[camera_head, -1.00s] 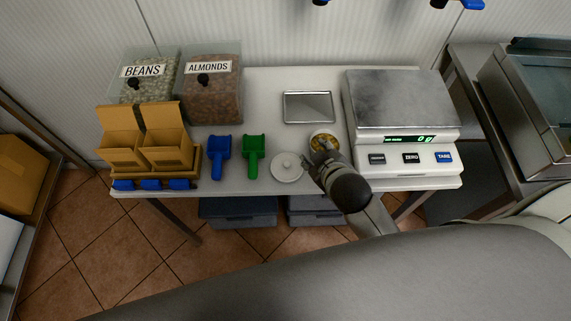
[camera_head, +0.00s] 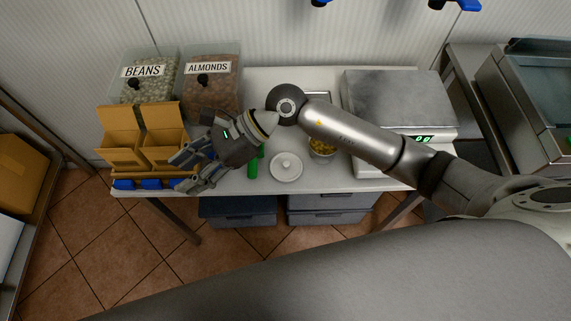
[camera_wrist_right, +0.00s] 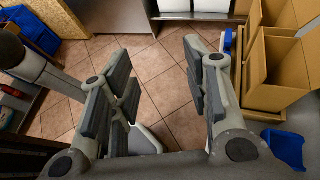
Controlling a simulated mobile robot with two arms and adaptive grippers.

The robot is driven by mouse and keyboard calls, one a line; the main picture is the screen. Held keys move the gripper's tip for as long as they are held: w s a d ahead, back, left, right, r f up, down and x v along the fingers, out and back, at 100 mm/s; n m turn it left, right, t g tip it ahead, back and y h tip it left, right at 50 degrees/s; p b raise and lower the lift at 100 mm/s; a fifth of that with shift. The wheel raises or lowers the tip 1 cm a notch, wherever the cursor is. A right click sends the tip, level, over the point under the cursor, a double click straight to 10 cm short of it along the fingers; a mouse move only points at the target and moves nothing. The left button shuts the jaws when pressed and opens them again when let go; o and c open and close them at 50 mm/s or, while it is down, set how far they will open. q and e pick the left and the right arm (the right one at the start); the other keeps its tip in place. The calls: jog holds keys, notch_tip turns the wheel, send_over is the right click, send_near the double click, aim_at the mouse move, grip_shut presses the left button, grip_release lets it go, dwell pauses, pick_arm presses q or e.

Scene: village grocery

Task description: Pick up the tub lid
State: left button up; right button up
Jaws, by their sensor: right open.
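The tub lid (camera_head: 286,166) is a white round disc with a small knob, lying flat on the table near its front edge. The tub (camera_head: 321,147), filled with yellow pieces, stands just behind and right of it, partly under my right arm. My right gripper (camera_head: 187,173) is open and empty, left of the lid and pointing left toward the cardboard boxes. In the right wrist view its fingers (camera_wrist_right: 155,75) are spread with floor tiles seen between them. I cannot make out the lid there. My left gripper is not in view.
Cardboard boxes (camera_head: 120,150) stand at the table's left. Bins of beans (camera_head: 150,90) and almonds (camera_head: 220,92) are behind. A green scoop (camera_head: 253,168) is partly hidden by my gripper. A blue scoop (camera_wrist_right: 285,148) shows in the wrist view. A scale (camera_head: 395,100) stands right.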

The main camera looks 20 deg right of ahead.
jog(key=w+d+f+n+h, duration=0.3)
jog(key=d+f+h, duration=0.35)
jog(key=d, duration=0.25)
jog(key=n+t+h+p, duration=0.1)
jog(key=n+h, duration=0.1)
jog(key=h, duration=0.4)
send_over(286, 163)
jog(key=f, duration=0.6)
jog(key=shift+s+a+f, duration=0.1)
jog(key=shift+a+f, duration=0.1)
jog(key=shift+f, duration=0.15)
jog(key=f+p, duration=0.1)
jog(key=f, duration=0.1)
jog(key=f+p, duration=0.1)
jog(key=f, duration=0.2)
jog(key=shift+d+f, duration=0.2)
jog(key=shift+f, duration=0.4)
jog(key=shift+c, duration=0.3)
jog(key=c, duration=0.7)
